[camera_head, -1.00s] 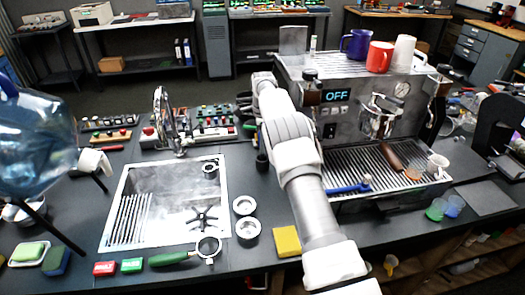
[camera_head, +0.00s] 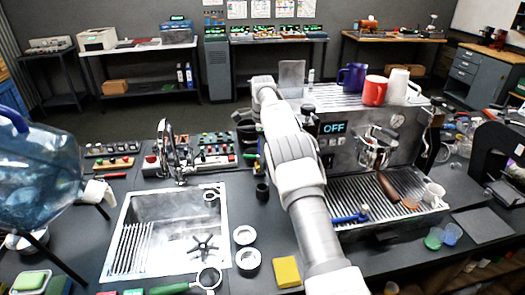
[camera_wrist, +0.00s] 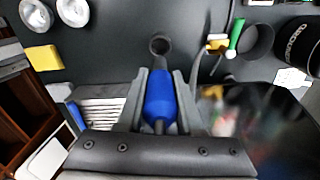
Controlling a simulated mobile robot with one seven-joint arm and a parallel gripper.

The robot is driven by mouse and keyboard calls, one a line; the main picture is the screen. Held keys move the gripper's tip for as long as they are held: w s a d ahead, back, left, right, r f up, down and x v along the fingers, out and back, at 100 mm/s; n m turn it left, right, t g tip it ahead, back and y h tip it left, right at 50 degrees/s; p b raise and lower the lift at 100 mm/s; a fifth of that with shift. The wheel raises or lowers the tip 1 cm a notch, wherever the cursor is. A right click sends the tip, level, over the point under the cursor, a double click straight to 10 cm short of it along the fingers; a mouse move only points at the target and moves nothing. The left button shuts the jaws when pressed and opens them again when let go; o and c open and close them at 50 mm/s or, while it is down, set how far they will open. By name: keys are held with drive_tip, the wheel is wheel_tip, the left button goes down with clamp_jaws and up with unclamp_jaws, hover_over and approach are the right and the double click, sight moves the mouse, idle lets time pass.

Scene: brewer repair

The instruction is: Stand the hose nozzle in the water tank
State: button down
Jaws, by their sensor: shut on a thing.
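In the wrist view, my gripper (camera_wrist: 160,98) is shut on the blue hose nozzle (camera_wrist: 160,97). The nozzle lies between both fingers, its narrow tip pointing up the picture. A dark glossy surface (camera_wrist: 275,135) lies right of the gripper; I cannot tell whether it is the water tank. In the head view, my arm crosses the left side of the brewer (camera_head: 365,135), and the gripper and nozzle are hidden. A grey upright panel (camera_head: 291,77) stands at the brewer's back left. I cannot identify the water tank for certain.
A blue mug (camera_head: 352,77), red mug (camera_head: 374,91) and white mug (camera_head: 398,86) stand on the brewer. A small dark cup (camera_head: 262,192) stands left of my arm. The sink (camera_head: 120,225) and large blue water bottle (camera_head: 35,175) are at left. A yellow sponge (camera_head: 286,271) lies in front.

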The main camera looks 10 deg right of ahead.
drive_tip(key=shift+r+p, duration=1.8)
drive_tip(key=shift+p, duration=0.3)
drive_tip(key=shift+f, duration=0.15)
drive_tip(key=shift+s+d+f+n+b, duration=0.15)
drive_tip(key=shift+s+f+n+b, duration=0.45)
drive_tip(key=shift+n, duration=0.4)
drive_tip(key=s+f+n+b, duration=0.3)
drive_tip(key=s+f+n, duration=0.3)
drive_tip(key=s+n, duration=0.5)
drive_tip(key=s+f+n+b, duration=0.3)
drive_tip(key=s+f+n, duration=0.25)
drive_tip(key=s, duration=0.95)
drive_tip(key=d+n, duration=0.1)
drive_tip(key=d, duration=0.5)
drive_tip(key=shift+s+d, duration=0.2)
drive_tip(key=shift+d, duration=0.1)
